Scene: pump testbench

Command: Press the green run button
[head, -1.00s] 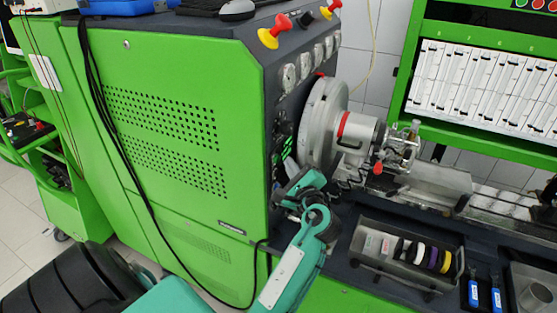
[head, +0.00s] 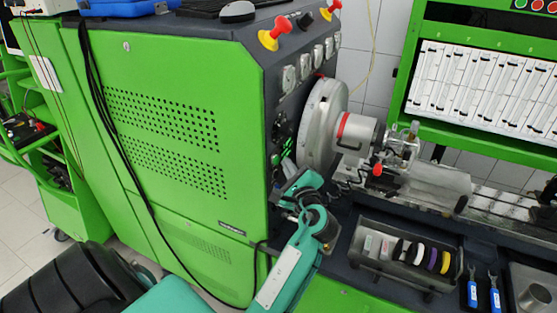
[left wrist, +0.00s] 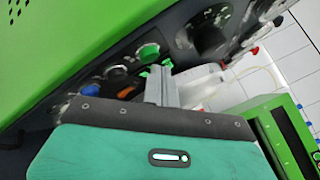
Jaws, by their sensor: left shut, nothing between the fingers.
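A round green button (left wrist: 148,52) with a pale ring sits on the dark control panel in the left wrist view. Smaller bright green parts show close to the fingers there. In the head view the panel's green parts (head: 288,148) show small on the machine's end face, and I cannot tell the button's exact outline. My left gripper (head: 287,172) is close in front of this panel, below those green parts. In the left wrist view its fingers (left wrist: 160,86) are shut and empty, just below the button. I cannot tell whether they touch the panel. My right gripper is in neither view.
The green machine cabinet (head: 165,130) stands left of the gripper. A grey flywheel (head: 318,125) sticks out right of the panel. A tray (head: 405,262) with discs lies on the bench. A blue knob (left wrist: 92,88) and a black knob (left wrist: 117,72) neighbour the button.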

